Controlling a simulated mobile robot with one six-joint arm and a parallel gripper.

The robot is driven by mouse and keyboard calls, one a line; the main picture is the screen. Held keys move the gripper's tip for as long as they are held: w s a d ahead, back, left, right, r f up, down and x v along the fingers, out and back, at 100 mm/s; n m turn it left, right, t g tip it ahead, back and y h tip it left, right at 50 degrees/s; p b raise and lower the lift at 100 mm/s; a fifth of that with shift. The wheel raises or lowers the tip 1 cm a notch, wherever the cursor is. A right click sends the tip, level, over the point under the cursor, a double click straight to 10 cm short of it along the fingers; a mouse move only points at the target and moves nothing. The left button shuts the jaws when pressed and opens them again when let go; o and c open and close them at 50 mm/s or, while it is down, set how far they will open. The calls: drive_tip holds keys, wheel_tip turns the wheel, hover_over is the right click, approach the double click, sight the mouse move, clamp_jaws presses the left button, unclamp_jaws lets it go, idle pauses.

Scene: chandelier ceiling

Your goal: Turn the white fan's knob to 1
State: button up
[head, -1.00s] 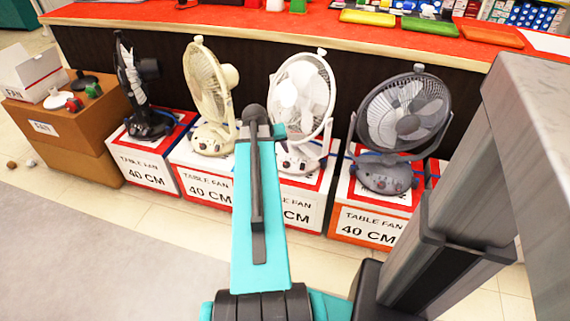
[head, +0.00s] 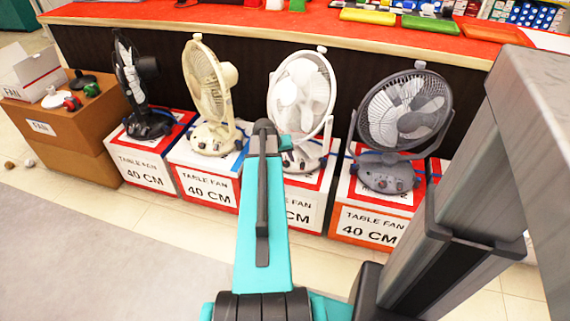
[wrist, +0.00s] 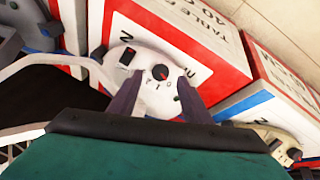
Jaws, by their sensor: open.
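The white fan (head: 303,92) stands on a red-and-white box, third from the left in the head view. My arm covers part of its base there. In the wrist view the white fan's base (wrist: 140,82) carries a dark round knob (wrist: 160,72) with a red mark. Small dial characters lie around the knob, too small to read surely. A black rocker switch (wrist: 127,56) sits to the knob's left. My gripper (wrist: 160,82) is open, its two dark fingers either side of the knob, apart from each other. Whether they touch the base I cannot tell.
A cream fan (head: 208,92) and a black fan (head: 130,80) stand to the left, a grey fan (head: 403,110) to the right, each on a box. A red-topped counter (head: 230,20) runs behind. Grey floor (head: 90,235) in front is clear.

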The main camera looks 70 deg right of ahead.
sight(286, 163)
drive_tip(key=shift+b+x, duration=0.3)
drive_tip(key=shift+x, duration=1.65)
drive_tip(key=shift+a, duration=0.1)
drive_tip(key=c, duration=1)
drive_tip(key=shift+c, duration=0.2)
drive_tip(key=shift+r+m, duration=0.1)
drive_tip(key=shift+m, duration=0.3)
drive_tip(key=m+t+p, duration=0.1)
drive_tip(key=m, duration=0.2)
drive_tip(key=shift+s, duration=0.2)
drive_tip(key=shift+s+m+t+p, duration=0.1)
drive_tip(key=shift+m+t+p, duration=0.6)
drive_tip(key=shift+m, duration=1.3)
